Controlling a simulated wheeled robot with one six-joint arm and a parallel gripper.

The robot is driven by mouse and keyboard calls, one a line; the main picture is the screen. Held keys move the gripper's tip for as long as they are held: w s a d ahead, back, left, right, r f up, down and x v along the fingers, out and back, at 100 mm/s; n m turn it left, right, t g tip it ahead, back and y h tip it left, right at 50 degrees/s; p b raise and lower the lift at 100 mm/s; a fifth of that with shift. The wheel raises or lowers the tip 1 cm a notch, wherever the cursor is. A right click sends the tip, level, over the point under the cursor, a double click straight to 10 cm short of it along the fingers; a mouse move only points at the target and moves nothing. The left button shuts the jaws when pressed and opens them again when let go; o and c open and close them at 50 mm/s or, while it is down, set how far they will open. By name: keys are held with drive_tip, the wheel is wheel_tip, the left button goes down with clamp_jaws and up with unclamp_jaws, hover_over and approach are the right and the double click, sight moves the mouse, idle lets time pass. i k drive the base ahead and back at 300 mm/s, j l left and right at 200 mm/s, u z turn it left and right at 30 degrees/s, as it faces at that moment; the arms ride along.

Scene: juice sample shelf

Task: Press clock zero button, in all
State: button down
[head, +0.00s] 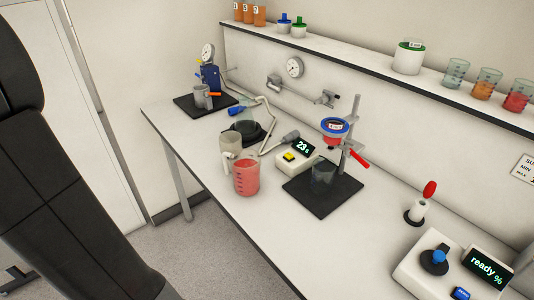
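The clock (296,162) is a small white box on the bench, near the middle of the head view. Its dark display (304,146) shows green digits that look like 23 s. A yellow button (289,157) sits on its top, left of the display. I cannot tell whether the button is pressed down. My gripper is not in view; only dark parts of my arm show at the left edge, apart from the clock.
A jug of red liquid (246,176) and a beige vessel (230,143) stand left of the clock. A grey-ended tool (289,137) lies behind it. A stand on a black base (322,197) is at its right. A box reading ready (430,268) sits front right.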

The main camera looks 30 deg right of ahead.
sight(288, 155)
drive_tip(key=i+j, duration=0.15)
drive_tip(key=i, duration=0.25)
drive_tip(key=i+j, duration=0.15)
drive_tip(key=i, duration=0.2)
drive_tip(key=i+j, duration=0.15)
drive_tip(key=i, duration=0.25)
drive_tip(key=i+z, duration=0.1)
drive_tip(key=z, duration=3.8)
